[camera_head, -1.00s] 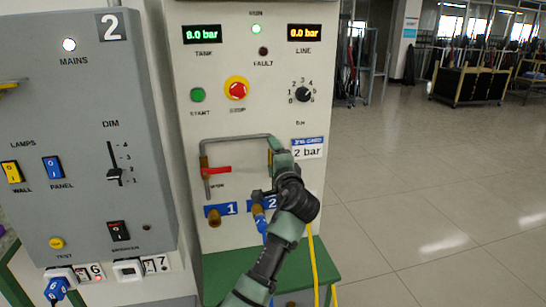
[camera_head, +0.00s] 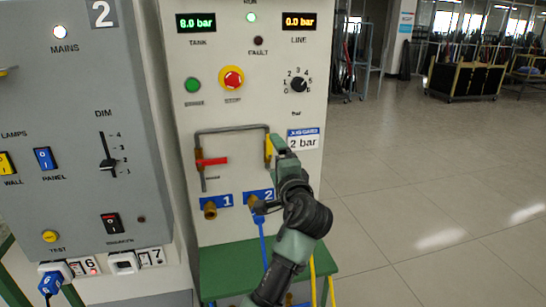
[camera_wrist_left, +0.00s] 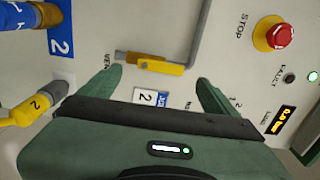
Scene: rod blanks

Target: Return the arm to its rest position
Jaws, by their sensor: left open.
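My left arm (camera_head: 290,245) rises from the bottom of the head view towards the white panel. Its green gripper (camera_head: 280,150) is in front of the right-hand pipe, seen partly from behind. In the left wrist view the two fingers (camera_wrist_left: 160,85) are spread apart with nothing held between them. A yellow valve lever (camera_wrist_left: 158,66) lies beyond the fingertips, lined up with its pipe. It also shows in the head view (camera_head: 268,150), just left of the gripper. I cannot tell the exact gap between them. My right gripper is not in view.
A red lever (camera_head: 212,161) sits crosswise on the left pipe. A blue hose (camera_head: 263,238) runs down from port 2, and port 1 (camera_head: 210,210) is bare. A green bench (camera_head: 225,265) stands below. The grey electrical panel (camera_head: 60,130) is at left; open floor lies right.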

